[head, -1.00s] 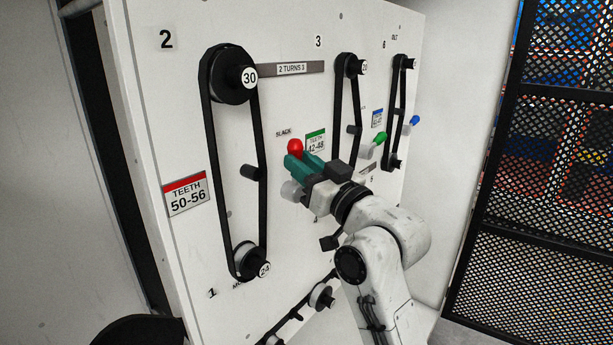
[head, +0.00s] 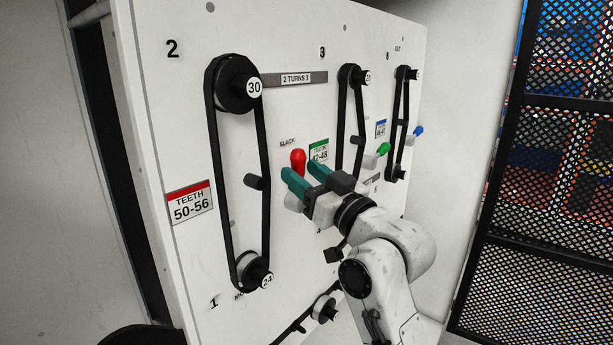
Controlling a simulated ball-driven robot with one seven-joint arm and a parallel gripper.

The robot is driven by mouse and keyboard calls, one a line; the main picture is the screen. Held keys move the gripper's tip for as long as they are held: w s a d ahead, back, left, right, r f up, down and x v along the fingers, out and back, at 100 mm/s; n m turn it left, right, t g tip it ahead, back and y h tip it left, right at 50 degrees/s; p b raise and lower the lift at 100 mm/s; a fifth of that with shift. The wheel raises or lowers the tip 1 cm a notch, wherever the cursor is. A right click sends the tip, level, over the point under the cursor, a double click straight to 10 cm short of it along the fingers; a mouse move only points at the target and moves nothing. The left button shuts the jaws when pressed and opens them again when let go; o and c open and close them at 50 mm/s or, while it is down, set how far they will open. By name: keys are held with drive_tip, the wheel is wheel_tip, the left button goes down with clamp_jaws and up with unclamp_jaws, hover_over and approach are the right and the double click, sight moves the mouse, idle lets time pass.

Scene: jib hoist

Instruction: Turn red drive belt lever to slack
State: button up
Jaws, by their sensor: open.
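The red lever knob (head: 298,161) stands out from the white panel, just below the SLACK label (head: 287,143). Its pale base (head: 293,201) shows lower down, partly behind my gripper. My gripper (head: 303,175) is open, its two teal fingers apart, just below and right of the red knob. The knob is not clamped between the fingers; whether a finger touches it I cannot tell. The red-labelled drive belt (head: 213,150) runs between the upper pulley marked 30 (head: 235,84) and the lower pulley marked 24 (head: 253,271), with a dark idler (head: 255,182) beside its right run.
A green lever (head: 383,149) and a blue lever (head: 418,131) stand to the right with their own belts. Another pulley (head: 325,308) sits low on the panel. A black mesh fence (head: 560,190) stands at the right.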

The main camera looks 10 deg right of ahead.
drive_tip(key=shift+s, duration=0.1)
drive_tip(key=b+v, duration=0.1)
drive_tip(key=v, duration=0.9)
drive_tip(key=shift+s, duration=0.3)
drive_tip(key=shift+d, duration=0.15)
drive_tip(key=s+d+f+m+g+h+p, duration=0.1)
drive_tip(key=s+f+m+g+h+p, duration=0.2)
drive_tip(key=f, duration=0.8)
drive_tip(key=s+d+f+g+h+p, duration=0.15)
drive_tip(key=s+f+g, duration=0.4)
drive_tip(key=f, duration=0.65)
drive_tip(key=s+d+f+m+g+h+p, duration=0.1)
drive_tip(key=s+d+f+g, duration=0.1)
drive_tip(key=s, duration=0.7)
drive_tip(key=s+d+f+g+h+p, duration=0.1)
drive_tip(key=s+d+f+g+h, duration=0.1)
drive_tip(key=s+f+g, duration=0.2)
drive_tip(key=s+d+f+m+g+h+p, duration=0.1)
drive_tip(key=s+d+f+g, duration=0.2)
drive_tip(key=s+f, duration=0.4)
drive_tip(key=s, duration=0.6)
drive_tip(key=shift+s+f+m+p, duration=0.15)
drive_tip(key=shift+s+m+p, duration=0.15)
drive_tip(key=shift+p, duration=0.05)
drive_tip(key=shift+a+h, duration=0.1)
drive_tip(key=shift+h, duration=0.15)
